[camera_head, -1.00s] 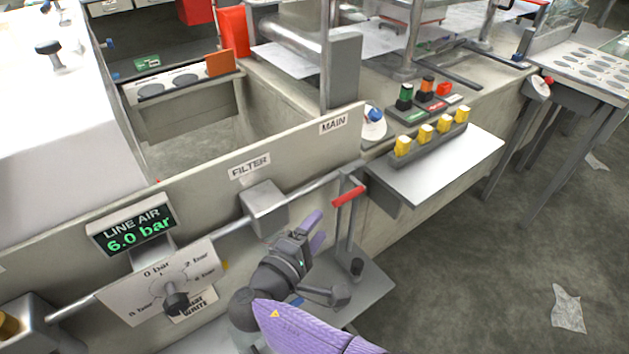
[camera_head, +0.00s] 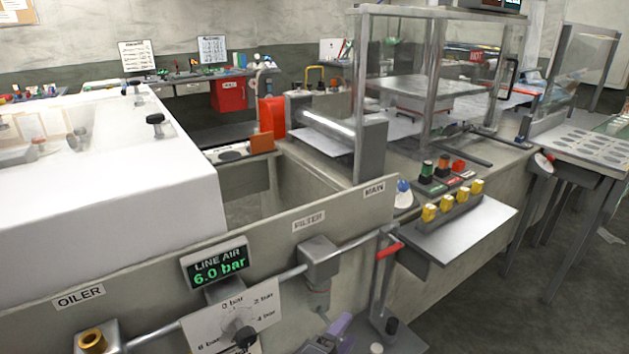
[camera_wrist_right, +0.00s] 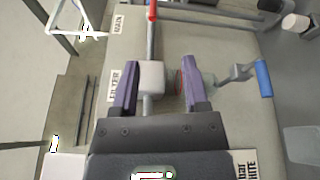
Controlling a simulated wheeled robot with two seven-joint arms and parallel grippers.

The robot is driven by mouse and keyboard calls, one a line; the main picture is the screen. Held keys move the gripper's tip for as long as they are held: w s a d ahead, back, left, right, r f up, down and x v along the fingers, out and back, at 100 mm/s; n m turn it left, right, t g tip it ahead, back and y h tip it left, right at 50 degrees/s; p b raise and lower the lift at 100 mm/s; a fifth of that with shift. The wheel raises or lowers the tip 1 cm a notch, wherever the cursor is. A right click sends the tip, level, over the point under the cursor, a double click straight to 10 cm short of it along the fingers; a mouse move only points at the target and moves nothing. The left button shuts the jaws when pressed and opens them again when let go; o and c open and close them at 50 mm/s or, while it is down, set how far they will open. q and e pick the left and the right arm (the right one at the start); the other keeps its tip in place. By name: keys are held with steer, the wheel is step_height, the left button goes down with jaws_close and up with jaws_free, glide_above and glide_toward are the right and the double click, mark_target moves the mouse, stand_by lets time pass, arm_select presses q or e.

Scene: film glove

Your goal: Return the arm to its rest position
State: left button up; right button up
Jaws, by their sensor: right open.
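My right gripper (camera_head: 338,328) shows at the bottom edge of the head view, its purple fingers partly cut off by the frame. In the right wrist view my right gripper (camera_wrist_right: 160,65) is open, with its two purple fingers apart. The grey filter block (camera_wrist_right: 151,76) on the air line shows beyond and between the fingers, and nothing is gripped. In the head view the filter block (camera_head: 319,256) is above my gripper, under the FILTER label. My left gripper is in neither view.
The red-handled lever (camera_head: 390,250) stands just right of the filter. A gauge plate (camera_head: 262,305) and the LINE AIR display (camera_head: 215,266), reading 6.0 bar, are left. A blue-handled part (camera_wrist_right: 263,78) lies right of the fingers. A shelf with yellow knobs (camera_head: 453,205) juts out at right.

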steer(key=s+d+r+n+h, duration=0.15)
steer(key=d+h, duration=0.25)
steer(key=d, duration=1.2)
steer(key=d+r+n+h, duration=0.1)
steer(key=d+r+h, duration=0.15)
steer(key=d, duration=1.45)
steer(key=s+d+f+m+g+y, duration=0.1)
steer(key=s+d+f+g+y, duration=0.15)
steer(key=s+f+g, duration=0.4)
steer(key=s+d+f+m+g+y, duration=0.1)
steer(key=s+d+f, duration=0.3)
steer(key=f, duration=0.6)
steer(key=s+d+f+m+g+y, duration=0.1)
steer(key=s+f+m+g+y, duration=0.45)
steer(key=s, duration=0.85)
steer(key=s+d+f+m+g+y, duration=0.1)
steer(key=s+f+m+y, duration=0.25)
steer(key=s+f, duration=0.7)
steer(key=s+a+f+m+y, duration=0.1)
steer(key=s+a+f+y, duration=0.1)
steer(key=a, duration=1.2)
steer(key=s+a+f+m+y, duration=0.1)
steer(key=s+a+f+y, duration=0.1)
steer(key=a, duration=1.2)
steer(key=shift+s+a+f+y, duration=0.15)
steer(key=shift+s+f+y, duration=0.15)
steer(key=shift+s+f, duration=0.1)
